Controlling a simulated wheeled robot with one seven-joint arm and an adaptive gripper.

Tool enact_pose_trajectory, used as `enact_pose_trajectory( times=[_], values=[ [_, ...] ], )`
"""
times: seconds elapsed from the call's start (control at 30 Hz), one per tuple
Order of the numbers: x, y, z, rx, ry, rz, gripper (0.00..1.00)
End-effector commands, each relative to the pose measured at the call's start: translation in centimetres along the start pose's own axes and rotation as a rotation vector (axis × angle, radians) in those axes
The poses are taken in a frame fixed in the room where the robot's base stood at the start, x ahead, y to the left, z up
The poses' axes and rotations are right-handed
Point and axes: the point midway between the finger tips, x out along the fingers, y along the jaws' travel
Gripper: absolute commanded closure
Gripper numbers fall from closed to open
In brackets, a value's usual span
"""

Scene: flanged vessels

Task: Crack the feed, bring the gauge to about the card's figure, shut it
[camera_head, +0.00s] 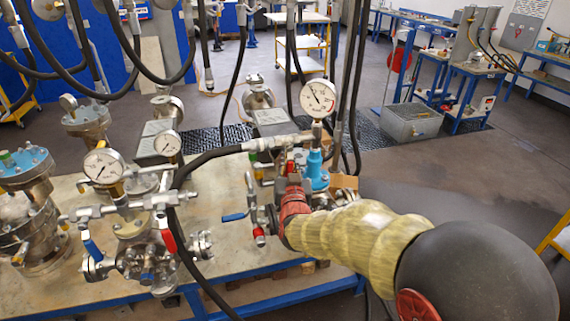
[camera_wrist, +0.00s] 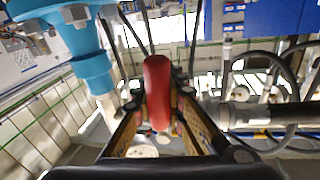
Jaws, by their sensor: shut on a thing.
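A red valve handle (camera_wrist: 157,88) stands between the two fingers of my gripper (camera_wrist: 158,108) in the wrist view, and the gripper is shut on it. In the head view my gripper (camera_head: 284,198) reaches in from the right beside the blue-topped vessel fitting (camera_head: 316,172). The fitting also shows at the upper left of the wrist view (camera_wrist: 88,52). A round white gauge (camera_head: 317,97) stands above that fitting; its needle leans up and left, its figures too small to read. I cannot make out the card for certain.
A blue lever (camera_head: 235,217) and a red lever (camera_head: 259,240) hang just left of my gripper. More flanged vessels with gauges (camera_head: 103,166) crowd the left of the bench. Black hoses (camera_head: 232,148) hang across the scene. Open floor (camera_head: 460,180) lies to the right.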

Motion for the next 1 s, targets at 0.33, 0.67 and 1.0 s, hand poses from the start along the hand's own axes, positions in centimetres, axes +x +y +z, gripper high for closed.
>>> enact_pose_trajectory(
  times=[0.33,0.67,1.0],
  values=[
    [0.12,0.76,-0.05,-0.131,0.025,-0.006,1.00],
    [0.12,0.76,-0.07,-0.129,0.025,-0.006,0.80],
    [0.13,0.70,-0.12,-0.128,0.026,-0.006,0.69]
  ],
)
